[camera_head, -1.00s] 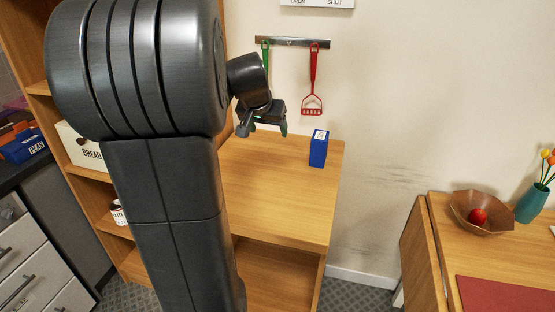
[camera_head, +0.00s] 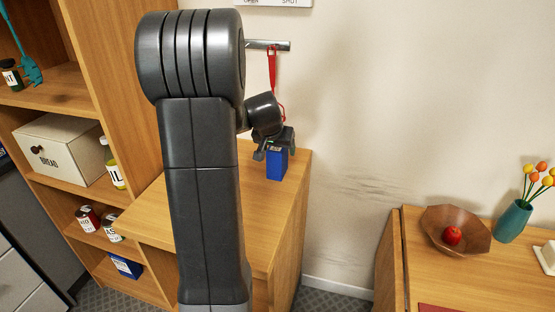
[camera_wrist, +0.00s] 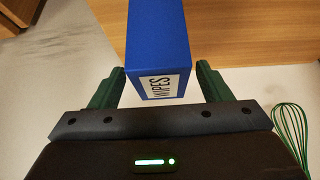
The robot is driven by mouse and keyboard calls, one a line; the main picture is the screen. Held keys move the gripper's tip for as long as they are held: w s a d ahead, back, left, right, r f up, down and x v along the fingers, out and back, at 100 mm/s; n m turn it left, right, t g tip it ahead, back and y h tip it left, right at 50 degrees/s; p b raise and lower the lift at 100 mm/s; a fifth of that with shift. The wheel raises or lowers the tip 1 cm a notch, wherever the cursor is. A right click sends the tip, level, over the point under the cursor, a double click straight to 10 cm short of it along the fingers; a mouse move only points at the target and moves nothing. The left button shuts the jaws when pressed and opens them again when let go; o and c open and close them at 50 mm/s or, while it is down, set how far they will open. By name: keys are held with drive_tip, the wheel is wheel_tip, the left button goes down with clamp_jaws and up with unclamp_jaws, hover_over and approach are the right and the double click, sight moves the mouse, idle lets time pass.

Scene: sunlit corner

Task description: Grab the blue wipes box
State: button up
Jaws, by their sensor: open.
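The blue wipes box (camera_head: 277,165) stands upright on the wooden cabinet top in the head view, near its right back corner. In the wrist view my gripper (camera_wrist: 156,84) is open, with one green finger on each side of the box's near end. Gaps show between the fingers and the box.
A red utensil (camera_head: 272,70) hangs from a wall rail (camera_head: 268,45) just behind my gripper. A green whisk (camera_wrist: 290,130) shows at lower right in the wrist view. Shelves with a bread box (camera_head: 65,150) stand left. A table with a wooden bowl (camera_head: 455,228) stands right.

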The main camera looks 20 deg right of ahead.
drive_tip(key=shift+x, duration=0.95)
drive_tip(key=c, duration=1.2)
